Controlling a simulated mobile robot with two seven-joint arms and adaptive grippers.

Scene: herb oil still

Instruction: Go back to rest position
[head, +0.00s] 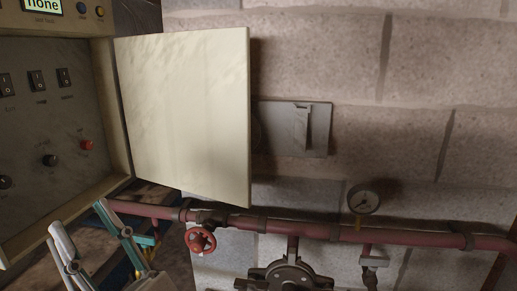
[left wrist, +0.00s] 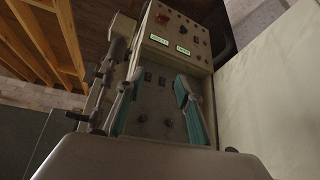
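My left gripper (head: 78,217) is at the lower left of the head view, in front of the lower edge of a control cabinet (head: 50,125). Its two teal-padded fingers are apart with nothing between them. In the left wrist view the open fingers (left wrist: 156,88) point up toward the cabinet's panel (left wrist: 155,120). The cabinet's cream door (head: 185,115) stands open to the right of the panel, and the gripper is apart from it in the head view. My right gripper is not in view.
A red pipe (head: 400,236) with a red valve wheel (head: 200,240) and a round gauge (head: 363,199) runs along the block wall below the door. The panel has switches, dark knobs and a red knob (head: 87,145). A display (head: 43,5) reads "none".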

